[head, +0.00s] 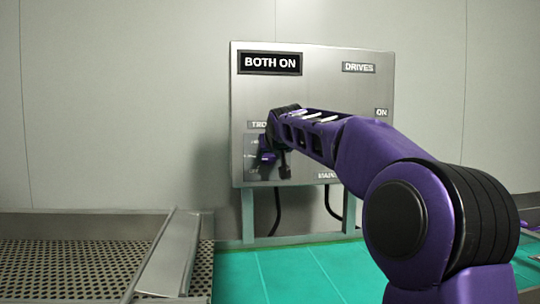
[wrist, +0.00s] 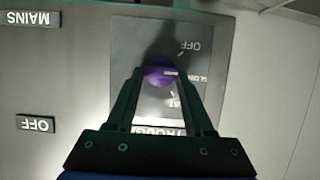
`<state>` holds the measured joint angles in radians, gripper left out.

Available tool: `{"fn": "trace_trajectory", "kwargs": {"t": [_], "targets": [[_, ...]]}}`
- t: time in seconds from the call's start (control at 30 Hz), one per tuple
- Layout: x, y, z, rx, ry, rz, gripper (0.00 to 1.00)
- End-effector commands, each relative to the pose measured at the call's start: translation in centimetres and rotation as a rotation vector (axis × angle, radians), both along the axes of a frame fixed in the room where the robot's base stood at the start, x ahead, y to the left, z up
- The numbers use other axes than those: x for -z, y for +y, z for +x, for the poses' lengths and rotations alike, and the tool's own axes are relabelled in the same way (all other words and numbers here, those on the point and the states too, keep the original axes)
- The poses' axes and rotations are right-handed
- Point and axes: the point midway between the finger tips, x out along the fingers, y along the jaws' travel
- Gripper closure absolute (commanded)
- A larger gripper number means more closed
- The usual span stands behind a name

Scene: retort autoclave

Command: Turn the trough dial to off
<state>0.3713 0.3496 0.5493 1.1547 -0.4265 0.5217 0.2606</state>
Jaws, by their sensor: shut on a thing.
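The trough dial is a purple knob (wrist: 158,76) on a grey plate in the wrist view, which shows the panel upside down. A pale mark on the knob points right, roughly at the SLOW label (wrist: 196,79). The OFF label (wrist: 190,46) is above it in that view. My gripper (wrist: 160,73) is shut on the knob, one dark finger on each side. In the head view my gripper (head: 272,156) is at the panel's lower left, largely covering the dial and its label.
The steel control panel (head: 310,85) has a display (head: 270,63) reading BOTH ON. A DRIVES label (head: 358,68) is upper right; MAINS (wrist: 31,18) and OFF (wrist: 36,123) plates show in the wrist view. A perforated metal deck (head: 60,265) lies at left, green floor below.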

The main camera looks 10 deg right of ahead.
Motion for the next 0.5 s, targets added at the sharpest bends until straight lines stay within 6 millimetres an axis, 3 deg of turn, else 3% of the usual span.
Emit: {"fn": "trace_trajectory", "kwargs": {"t": [0.5], "targets": [[0.28,0.81,-0.03,-0.002,-0.003,-0.438,1.0]]}}
